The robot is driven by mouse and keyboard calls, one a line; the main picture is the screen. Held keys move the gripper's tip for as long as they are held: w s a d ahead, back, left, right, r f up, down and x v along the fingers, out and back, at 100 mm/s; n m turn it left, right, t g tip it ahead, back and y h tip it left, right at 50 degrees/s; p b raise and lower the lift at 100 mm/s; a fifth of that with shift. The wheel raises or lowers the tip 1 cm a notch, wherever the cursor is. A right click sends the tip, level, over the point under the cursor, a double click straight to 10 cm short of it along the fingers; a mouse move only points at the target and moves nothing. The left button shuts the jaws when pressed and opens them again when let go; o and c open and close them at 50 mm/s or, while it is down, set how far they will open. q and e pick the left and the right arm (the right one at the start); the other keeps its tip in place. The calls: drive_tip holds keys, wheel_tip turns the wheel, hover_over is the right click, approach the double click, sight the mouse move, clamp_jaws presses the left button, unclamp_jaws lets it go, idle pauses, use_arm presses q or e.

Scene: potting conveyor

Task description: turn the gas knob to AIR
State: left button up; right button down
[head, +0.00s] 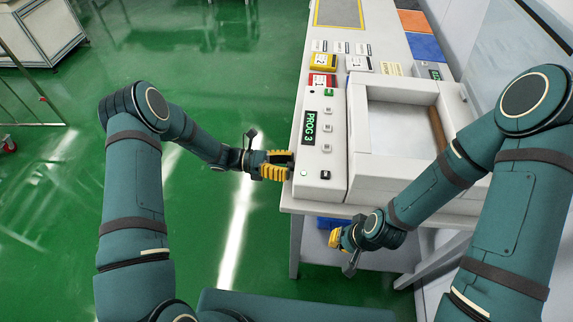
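A white control panel (318,158) with a lit "PROG 3" display (309,128) stands at the left end of a white box-like machine. A small dark square control (325,174) and a small round light (304,173) sit near its front end. No knob marked with gas or AIR is readable, so I cannot tell which part is the gas knob. My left gripper (280,165) is at the panel's left edge, its yellow fingers apart and pointing right. Whether it touches the panel is unclear. My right gripper (335,238) is low in front of the table edge, its fingers partly hidden.
The machine has a recessed tray (400,125) with a brown bar at its right. Red (322,80) and yellow (323,62) labelled blocks stand behind the panel. A blue bin (333,223) is below the table.

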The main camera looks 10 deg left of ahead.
use_arm(q)
drive_tip(key=a, duration=1.2)
drive_tip(key=shift+w+f, duration=0.15)
drive_tip(key=shift+w, duration=0.1)
